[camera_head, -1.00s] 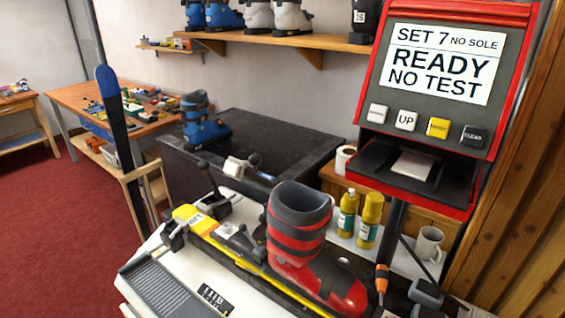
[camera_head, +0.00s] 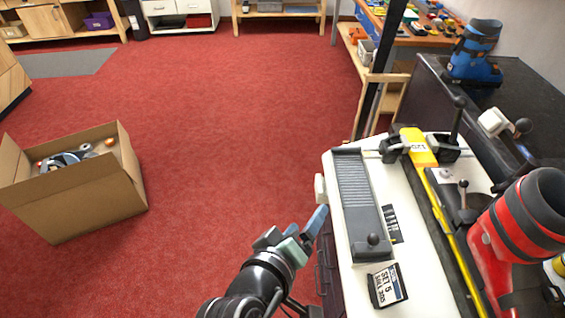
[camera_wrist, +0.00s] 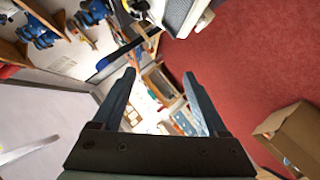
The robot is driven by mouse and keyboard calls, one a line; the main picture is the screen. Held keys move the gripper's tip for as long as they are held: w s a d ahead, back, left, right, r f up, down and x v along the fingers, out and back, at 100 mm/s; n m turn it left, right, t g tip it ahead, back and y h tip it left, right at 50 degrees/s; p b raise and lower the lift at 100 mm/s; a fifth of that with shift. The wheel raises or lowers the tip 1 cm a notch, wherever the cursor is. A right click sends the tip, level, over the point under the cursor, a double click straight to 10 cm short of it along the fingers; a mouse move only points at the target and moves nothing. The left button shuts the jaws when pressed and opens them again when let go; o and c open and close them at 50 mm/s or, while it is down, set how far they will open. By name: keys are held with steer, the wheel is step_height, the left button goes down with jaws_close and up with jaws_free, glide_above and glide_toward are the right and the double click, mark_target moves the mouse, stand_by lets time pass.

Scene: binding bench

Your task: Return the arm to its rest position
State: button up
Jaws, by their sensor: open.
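My gripper (camera_head: 309,226) is in the lower middle of the head view, at the end of my dark arm. It is above the red carpet, just left of the white bench's near-left edge. In the wrist view my gripper (camera_wrist: 160,79) shows two blue fingers well apart with nothing held between them. The rest position itself is not marked in either view.
The white binding bench (camera_head: 344,210) stands close on the right, with a red boot (camera_head: 520,230) and a "SET 5" block (camera_head: 387,286). An open cardboard box (camera_head: 95,197) is on the floor at left. Red carpet (camera_head: 220,110) lies clear between.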

steer(key=w+a+r+m+t+y, duration=0.2)
steer(key=w+r, duration=0.1)
steer(key=r, duration=0.5)
steer(key=w+a+r+m+t+y, duration=0.1)
steer(key=w+a+r+t+y, duration=0.1)
steer(key=r, duration=0.7)
steer(key=w+a+r+m+t+y, duration=0.1)
steer(key=w+r+m+t+y, duration=0.15)
steer(key=r, duration=0.55)
steer(key=s+r+t, duration=0.5)
steer(key=s+r, duration=0.1)
steer(key=r, duration=0.6)
steer(key=s+r+t, duration=0.5)
steer(key=s+r, duration=0.2)
steer(key=r, duration=0.4)
steer(key=shift+a+r, duration=0.3)
steer(key=shift+r, duration=0.1)
